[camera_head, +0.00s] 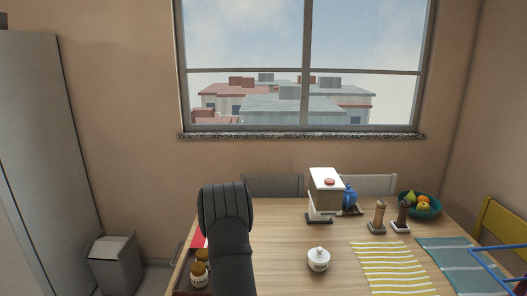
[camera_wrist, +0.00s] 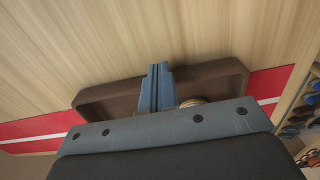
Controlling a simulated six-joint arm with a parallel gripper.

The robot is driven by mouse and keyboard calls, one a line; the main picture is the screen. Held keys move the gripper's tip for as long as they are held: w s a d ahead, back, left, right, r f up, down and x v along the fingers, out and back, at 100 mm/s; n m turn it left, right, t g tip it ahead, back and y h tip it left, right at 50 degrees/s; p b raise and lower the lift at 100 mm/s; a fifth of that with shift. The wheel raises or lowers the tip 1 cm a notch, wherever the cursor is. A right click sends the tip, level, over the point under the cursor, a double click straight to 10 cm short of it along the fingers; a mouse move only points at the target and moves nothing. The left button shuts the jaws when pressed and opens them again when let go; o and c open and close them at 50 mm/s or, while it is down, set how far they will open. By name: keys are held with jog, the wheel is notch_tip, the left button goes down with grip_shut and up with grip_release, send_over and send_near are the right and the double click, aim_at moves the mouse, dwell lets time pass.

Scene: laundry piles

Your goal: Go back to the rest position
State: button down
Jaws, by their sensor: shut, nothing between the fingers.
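My gripper (camera_wrist: 158,70) shows in the wrist view with its two blue-grey fingers pressed together and nothing between them. It is above a brown tray (camera_wrist: 100,95) on the wooden table. In the head view, my dark arm rises at the table's left side, and the gripper itself is hidden from that view.
The table (camera_head: 280,240) holds jars (camera_head: 199,272), a white dispenser (camera_head: 322,190), a lidded pot (camera_head: 318,260), two mills (camera_head: 379,214), a fruit bowl (camera_head: 424,210) and cloths (camera_head: 385,265). A red mat (camera_wrist: 40,130) lies under the tray. A bin (camera_head: 115,265) stands left.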

jog(key=d, duration=1.7)
jog(key=shift+d+r, duration=0.15)
jog(key=shift+d, duration=0.05)
notch_tip(320, 180, up, 7)
jog(key=a+m+t, duration=0.3)
jog(key=m+t, duration=0.1)
jog(key=shift+w+r+t, duration=0.2)
jog(key=shift+w+t, duration=0.05)
jog(key=shift+t, duration=0.05)
jog(key=shift+d, duration=0.1)
jog(key=shift+s+d+f+n+g, duration=0.15)
jog(key=shift+d+f+n+g, duration=0.45)
jog(key=shift+n+g, duration=0.5)
jog(key=shift+s+d+f+n+g, duration=0.15)
jog(key=shift+d+f+n+g, duration=0.45)
jog(key=shift+n+g, duration=0.45)
